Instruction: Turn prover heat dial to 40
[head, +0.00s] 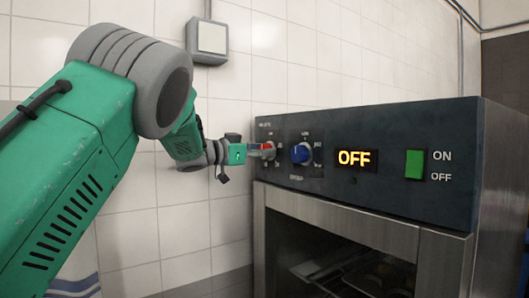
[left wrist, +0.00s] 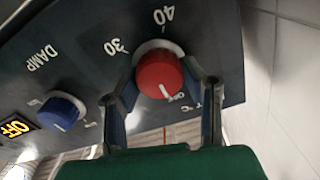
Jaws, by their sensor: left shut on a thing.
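The red heat dial (head: 269,148) is at the left end of the prover's dark control panel (head: 370,125). In the left wrist view the red dial (left wrist: 160,72) has 30 and 40 printed around it, with OFF at its lower right. Its white pointer line is on the lower side, close to the OFF mark and away from 40. My left gripper (head: 259,151) is at the dial from the left. In the wrist view my left gripper (left wrist: 163,88) has a finger on each side of the dial and is shut on it. My right gripper is not in view.
A blue dial (head: 301,153), labelled DAMP in the wrist view, sits just right of the red one. A lit display (head: 357,158) reads OFF. A green ON/OFF switch (head: 414,164) is further right. The tiled wall (head: 180,230) lies behind and left of the prover.

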